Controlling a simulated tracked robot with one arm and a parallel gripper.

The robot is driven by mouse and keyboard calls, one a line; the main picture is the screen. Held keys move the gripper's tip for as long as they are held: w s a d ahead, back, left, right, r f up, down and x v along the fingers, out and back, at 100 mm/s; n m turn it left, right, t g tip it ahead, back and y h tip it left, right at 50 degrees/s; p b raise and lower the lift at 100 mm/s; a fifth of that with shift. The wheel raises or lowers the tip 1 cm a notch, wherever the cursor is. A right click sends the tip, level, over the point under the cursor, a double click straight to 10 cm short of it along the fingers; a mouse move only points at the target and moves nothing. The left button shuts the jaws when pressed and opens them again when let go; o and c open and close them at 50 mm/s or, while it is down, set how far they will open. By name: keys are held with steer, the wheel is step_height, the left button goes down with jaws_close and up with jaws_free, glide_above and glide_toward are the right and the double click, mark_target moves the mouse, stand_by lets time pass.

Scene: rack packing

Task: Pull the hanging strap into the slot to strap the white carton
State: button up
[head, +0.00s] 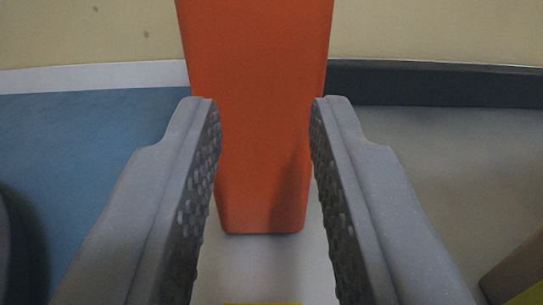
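An orange strap (262,150) hangs down from the top edge in the middle of the head view and narrows to a lower end with rounded corners. My gripper (265,112) is open, with one grey ridged finger on each side of the strap in the picture. Gaps show between the fingers and the strap's lower part, and nothing is gripped. I cannot tell whether the strap is between the fingertips or beyond them. I cannot make out the white carton or the slot for certain.
A cream wall (440,30) stands behind, with a dark skirting (440,84) at right and a white one at left. The floor is blue (80,150) at left and grey (450,160) at right. A brown object (515,270) with yellow beside it is at the lower right.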

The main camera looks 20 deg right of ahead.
steer(key=shift+a, duration=0.1)
steer(key=shift+s+a, duration=0.15)
steer(key=shift+s, duration=0.15)
steer(key=p+v, duration=0.3)
steer(key=v, duration=1)
